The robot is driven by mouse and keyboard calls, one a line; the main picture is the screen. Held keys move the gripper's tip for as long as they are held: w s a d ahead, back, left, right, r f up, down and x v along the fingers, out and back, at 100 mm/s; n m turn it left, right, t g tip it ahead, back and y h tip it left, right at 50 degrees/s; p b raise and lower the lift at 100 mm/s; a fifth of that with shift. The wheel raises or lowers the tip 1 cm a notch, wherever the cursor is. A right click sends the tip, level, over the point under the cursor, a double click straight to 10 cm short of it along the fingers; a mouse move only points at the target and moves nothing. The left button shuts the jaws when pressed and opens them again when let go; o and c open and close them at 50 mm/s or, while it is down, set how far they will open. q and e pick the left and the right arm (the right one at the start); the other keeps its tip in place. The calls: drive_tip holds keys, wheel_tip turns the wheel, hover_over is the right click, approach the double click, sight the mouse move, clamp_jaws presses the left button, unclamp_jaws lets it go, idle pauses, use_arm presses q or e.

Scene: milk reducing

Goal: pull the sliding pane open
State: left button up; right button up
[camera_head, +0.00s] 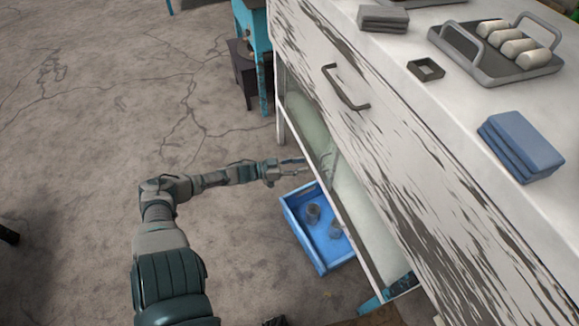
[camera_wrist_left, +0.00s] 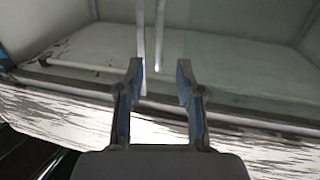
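The sliding pane (camera_head: 355,205) is a clear sheet in the low front of the worn white cabinet (camera_head: 385,125), below its drawer. My left gripper (camera_head: 298,167) is at the pane front, level with the middle of the opening. In the left wrist view, my left gripper (camera_wrist_left: 159,75) is open, its two fingers apart. A thin upright light bar (camera_wrist_left: 141,45), seemingly the pane's handle, shows just beyond and between the fingertips. A second thin bar stands beside it, perhaps its reflection. I cannot tell whether the fingers touch either bar. My right gripper is not in view.
A blue open bin (camera_head: 323,262) with small grey items stands below my left gripper. The drawer handle (camera_head: 345,88) sticks out above. A grey tray (camera_head: 490,62) with white rolls and folded blue cloths (camera_head: 522,147) lie on top.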

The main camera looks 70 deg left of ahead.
use_arm(q)
drive_tip(key=shift+v, duration=2.05)
drive_tip(key=shift+f, duration=0.1)
